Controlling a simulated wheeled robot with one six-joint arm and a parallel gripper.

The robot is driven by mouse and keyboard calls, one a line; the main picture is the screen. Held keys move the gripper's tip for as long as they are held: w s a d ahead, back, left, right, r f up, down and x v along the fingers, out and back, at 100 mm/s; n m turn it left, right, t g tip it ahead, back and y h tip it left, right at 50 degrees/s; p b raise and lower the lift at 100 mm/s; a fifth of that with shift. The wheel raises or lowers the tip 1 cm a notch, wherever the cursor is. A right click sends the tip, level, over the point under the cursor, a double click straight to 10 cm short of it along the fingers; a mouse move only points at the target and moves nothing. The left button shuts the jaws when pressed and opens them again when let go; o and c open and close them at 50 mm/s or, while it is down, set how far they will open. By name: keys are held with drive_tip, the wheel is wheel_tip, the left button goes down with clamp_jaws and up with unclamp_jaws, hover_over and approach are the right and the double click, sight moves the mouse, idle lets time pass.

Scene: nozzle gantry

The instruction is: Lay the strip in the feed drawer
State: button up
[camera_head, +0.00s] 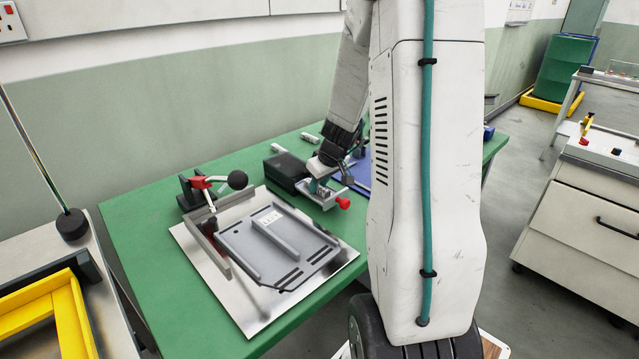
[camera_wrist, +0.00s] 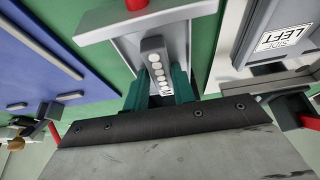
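The strip (camera_wrist: 153,50) is a narrow dark grey bar with a row of several pale round dots. It shows in the wrist view between the teal fingers of my gripper (camera_wrist: 162,88), which appear to press on both its sides. The feed drawer (camera_wrist: 198,48) is a light metal tray with a red knob (camera_wrist: 137,4). The strip is over or inside the drawer; I cannot tell whether it touches the floor. In the head view my gripper (camera_head: 318,184) is low at the open drawer (camera_head: 325,200), and the strip is not clearly visible.
A dark box (camera_head: 286,168) stands behind the drawer on the green table (camera_head: 150,225). A grey plate (camera_head: 262,240) lies on a shiny sheet (camera_head: 250,316), beside a red-handled clamp (camera_head: 205,184). A blue mat (camera_head: 358,174) lies to the right.

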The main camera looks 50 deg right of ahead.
drive_tip(key=v, duration=1.2)
drive_tip(key=s+a+r+n+g+y, duration=0.1)
drive_tip(key=s+a+r, duration=0.15)
drive_tip(key=a, duration=0.55)
drive_tip(key=s+a+r, duration=0.1)
drive_tip(key=a+r, duration=0.2)
drive_tip(key=a, duration=0.6)
drive_tip(key=s+a+r+g, duration=0.1)
drive_tip(key=s+a+g, duration=0.1)
drive_tip(key=s+a, duration=0.9)
drive_tip(key=s, duration=0.4)
drive_tip(key=shift+s+a+r+h, duration=0.25)
drive_tip(key=shift+s+h, duration=0.05)
drive_tip(key=shift+s, duration=0.05)
